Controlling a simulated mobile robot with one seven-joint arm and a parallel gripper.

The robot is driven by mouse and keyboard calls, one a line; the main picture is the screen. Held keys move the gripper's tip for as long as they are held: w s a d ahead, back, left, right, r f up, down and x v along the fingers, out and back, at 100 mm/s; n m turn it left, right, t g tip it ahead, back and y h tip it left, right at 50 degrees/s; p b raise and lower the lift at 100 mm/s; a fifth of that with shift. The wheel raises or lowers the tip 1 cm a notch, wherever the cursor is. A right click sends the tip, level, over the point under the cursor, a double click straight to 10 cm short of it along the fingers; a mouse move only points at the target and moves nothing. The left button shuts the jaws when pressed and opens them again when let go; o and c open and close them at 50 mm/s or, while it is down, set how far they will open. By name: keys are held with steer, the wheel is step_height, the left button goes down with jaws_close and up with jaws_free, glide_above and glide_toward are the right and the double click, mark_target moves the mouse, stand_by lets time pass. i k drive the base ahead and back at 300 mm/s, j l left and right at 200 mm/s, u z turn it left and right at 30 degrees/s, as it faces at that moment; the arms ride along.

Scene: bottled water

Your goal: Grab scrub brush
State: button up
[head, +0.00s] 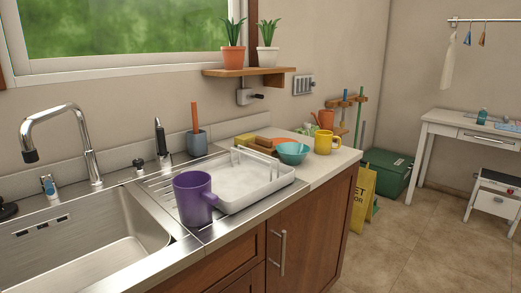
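I cannot tell for certain which thing is the scrub brush. A brown block (263,149), possibly a wooden-backed brush, lies on the counter behind the white dish tray (262,190), partly hidden by the tray's rim. An orange-brown handle (195,116) stands upright in a blue-grey cup (197,142) against the backsplash; its lower end is hidden in the cup. My gripper is not in view.
A purple mug (192,199) stands on the drainboard beside the sink (90,250), with a chrome tap (88,150) behind. A teal bowl (293,154) and yellow mug (324,143) stand right of the tray. A yellow floor sign (363,200) leans by the cabinet; floor to its right is open.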

mark_target(263, 145)
steer(key=i+l+u, duration=0.2)
steer(key=l, duration=0.2)
steer(key=i+l+u, duration=0.15)
steer(key=l, duration=0.3)
steer(key=i+l+u, duration=0.2)
steer(key=l, duration=0.3)
steer(key=i+l+u, duration=0.15)
steer(key=l, duration=0.35)
steer(key=i+l+u, duration=0.2)
steer(key=l, duration=0.3)
steer(key=l+u, duration=0.2)
steer(key=l, duration=0.3)
steer(key=i+j, duration=0.15)
steer(key=i, duration=0.8)
